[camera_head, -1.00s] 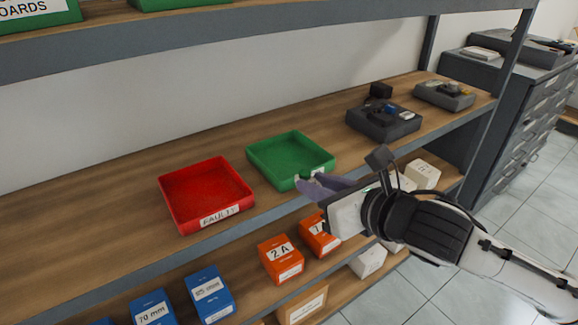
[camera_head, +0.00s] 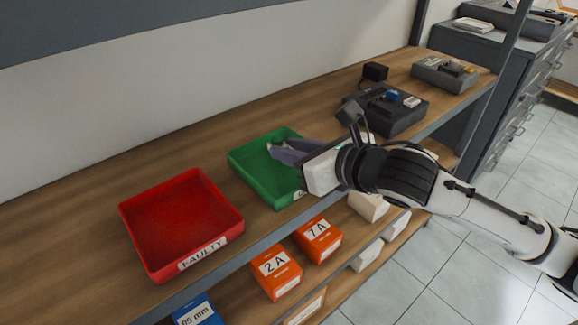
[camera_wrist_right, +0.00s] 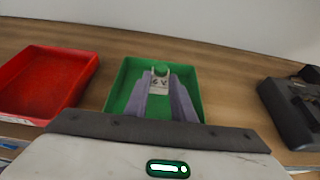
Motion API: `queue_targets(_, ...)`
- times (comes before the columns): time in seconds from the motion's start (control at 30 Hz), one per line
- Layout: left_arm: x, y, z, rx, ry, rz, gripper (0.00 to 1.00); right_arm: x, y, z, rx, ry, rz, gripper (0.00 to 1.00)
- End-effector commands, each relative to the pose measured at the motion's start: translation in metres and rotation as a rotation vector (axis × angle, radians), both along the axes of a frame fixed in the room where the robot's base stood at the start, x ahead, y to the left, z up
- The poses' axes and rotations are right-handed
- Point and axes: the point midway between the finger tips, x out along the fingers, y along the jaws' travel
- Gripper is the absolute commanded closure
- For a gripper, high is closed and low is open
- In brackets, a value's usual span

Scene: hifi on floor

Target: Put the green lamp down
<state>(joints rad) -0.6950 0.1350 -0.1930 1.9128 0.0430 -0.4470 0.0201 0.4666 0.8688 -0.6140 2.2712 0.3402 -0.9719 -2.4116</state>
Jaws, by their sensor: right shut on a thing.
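My right gripper (camera_head: 277,149) reaches in from the right over the green tray (camera_head: 240,164), its two purple fingers shut on a small green lamp. In the right wrist view the green lamp (camera_wrist_right: 160,72) shows between the fingertips (camera_wrist_right: 160,84), with a white "6 V" label on its near side. The lamp lies within the outline of the green tray (camera_wrist_right: 113,95) there; whether it touches the tray floor I cannot tell. In the head view the lamp is hard to make out against the green tray. My left gripper is not in view.
A red tray (camera_head: 180,222) labelled "FAULTY" stands left of the green tray; it looks empty. Dark devices (camera_head: 390,112) stand to the right on the same shelf. Orange boxes (camera_head: 275,272) and white boxes sit on the shelf below. Bare wood lies behind the trays.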

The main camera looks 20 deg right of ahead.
Motion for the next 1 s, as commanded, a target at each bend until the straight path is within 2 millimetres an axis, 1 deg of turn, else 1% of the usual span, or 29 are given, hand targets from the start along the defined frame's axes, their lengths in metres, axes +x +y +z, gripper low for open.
queue_targets(0.1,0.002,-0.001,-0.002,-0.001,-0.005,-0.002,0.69,-0.001,0.000,-0.020,0.001,0.006,-0.001,1.00)
queue_targets(0.2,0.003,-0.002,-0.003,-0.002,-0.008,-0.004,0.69,-0.001,0.000,-0.034,0.002,0.004,0.000,1.00)
queue_targets(0.27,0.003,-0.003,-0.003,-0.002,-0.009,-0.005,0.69,-0.001,0.000,-0.040,0.002,0.004,0.000,1.00)
queue_targets(0.53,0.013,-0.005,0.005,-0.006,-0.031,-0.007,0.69,0.000,0.000,-0.041,-0.001,-0.001,0.000,1.00)
queue_targets(0.67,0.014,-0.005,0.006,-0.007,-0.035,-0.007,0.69,0.000,0.000,-0.044,-0.001,0.000,0.000,1.00)
queue_targets(0.7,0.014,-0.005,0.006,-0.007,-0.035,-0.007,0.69,0.000,0.000,-0.043,-0.001,0.000,0.000,0.71)
queue_targets(0.77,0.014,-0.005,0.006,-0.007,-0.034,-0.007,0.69,0.000,0.000,-0.043,0.000,0.000,0.000,0.61)
queue_targets(0.8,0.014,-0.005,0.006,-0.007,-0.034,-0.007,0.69,0.000,0.000,-0.043,0.000,0.000,0.000,0.59)
queue_targets(1.0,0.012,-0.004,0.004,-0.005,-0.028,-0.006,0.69,0.000,0.000,-0.043,0.000,0.000,0.000,0.59)
